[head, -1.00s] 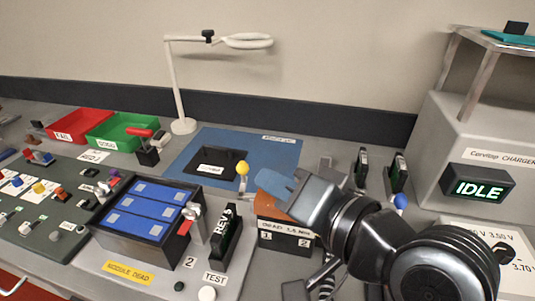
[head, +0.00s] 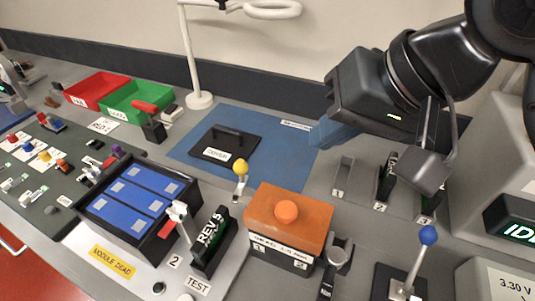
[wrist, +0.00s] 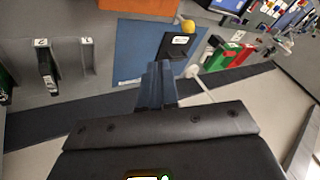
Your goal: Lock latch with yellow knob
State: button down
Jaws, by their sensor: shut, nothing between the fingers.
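The yellow knob (head: 240,167) tops a short, roughly upright lever beside the left back corner of an orange-topped box (head: 290,212). The yellow knob also shows in the wrist view (wrist: 188,27), near the top. The latch base under it is small and partly hidden. My gripper (head: 322,133) is shut and empty, with blue fingers, raised over the right part of the blue mat, behind and to the right of the knob and apart from it. In the wrist view, the closed fingers (wrist: 157,84) point up the picture, left of and below the knob.
A black cover (head: 228,143) lies on the blue mat (head: 190,133). A lever with a blue knob (head: 428,235) stands at front right. A lamp (head: 198,98) stands behind. A module box with blue cells (head: 135,208) is left of the knob. A slotted holder (head: 343,177) sits right.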

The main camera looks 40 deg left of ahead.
jog(key=b, duration=1)
send_near(244, 180)
jog(key=shift+w+a+f, duration=0.9)
jog(key=shift+a+f, duration=0.35)
jog(key=shift+f, duration=0.2)
jog(key=shift+a, duration=0.1)
jog(key=shift+n+p, duration=0.4)
